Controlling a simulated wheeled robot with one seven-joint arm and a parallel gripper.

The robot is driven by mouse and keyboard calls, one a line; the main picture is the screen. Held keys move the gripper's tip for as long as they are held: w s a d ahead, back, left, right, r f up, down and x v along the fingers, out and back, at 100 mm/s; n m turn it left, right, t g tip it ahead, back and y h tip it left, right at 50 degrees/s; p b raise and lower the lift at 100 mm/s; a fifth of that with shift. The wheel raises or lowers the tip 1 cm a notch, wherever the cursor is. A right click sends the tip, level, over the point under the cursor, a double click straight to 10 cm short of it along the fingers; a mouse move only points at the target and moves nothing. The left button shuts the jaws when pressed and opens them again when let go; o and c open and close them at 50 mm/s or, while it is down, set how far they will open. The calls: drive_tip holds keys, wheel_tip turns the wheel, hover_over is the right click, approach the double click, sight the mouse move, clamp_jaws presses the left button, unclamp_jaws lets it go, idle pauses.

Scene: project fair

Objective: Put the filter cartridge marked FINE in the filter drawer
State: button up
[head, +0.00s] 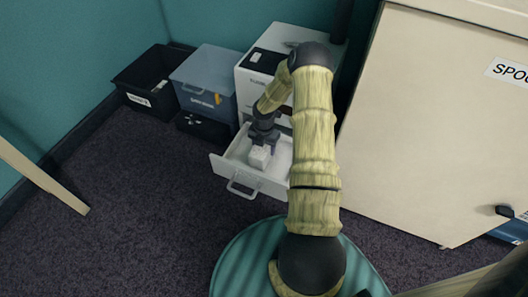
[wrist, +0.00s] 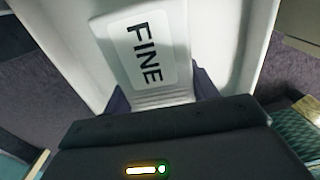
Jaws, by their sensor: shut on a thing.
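The filter cartridge marked FINE (head: 259,157) is a small white block. In the wrist view its label (wrist: 142,55) reads FINE in black letters on white. My gripper (head: 262,143) is shut on the cartridge, with a dark finger on each side of it in the wrist view (wrist: 162,97). The white drawer (head: 235,170) is pulled out from the white cabinet and has a grey handle. The cartridge is within the drawer's outline, inside or just above it; I cannot tell whether it touches the drawer floor.
A black bin (head: 143,77) and a grey-blue bin (head: 206,72) stand left of the white cabinet (head: 250,83). A large cream cupboard (head: 430,110) stands to the right. Dark carpet (head: 150,200) is clear at the front left. A wooden bar (head: 40,177) leans at the left.

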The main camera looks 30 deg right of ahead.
wheel_tip(320, 180, down, 2)
drive_tip(key=shift+f+b, duration=0.2)
drive_tip(key=shift+b, duration=0.1)
drive_tip(key=shift+r, duration=0.1)
drive_tip(key=shift+w, duration=0.1)
drive_tip(key=o, duration=1.1)
drive_tip(key=shift+c, duration=0.2)
wheel_tip(320, 180, up, 12)
drive_tip(key=p, duration=0.6)
drive_tip(key=shift+p, duration=0.3)
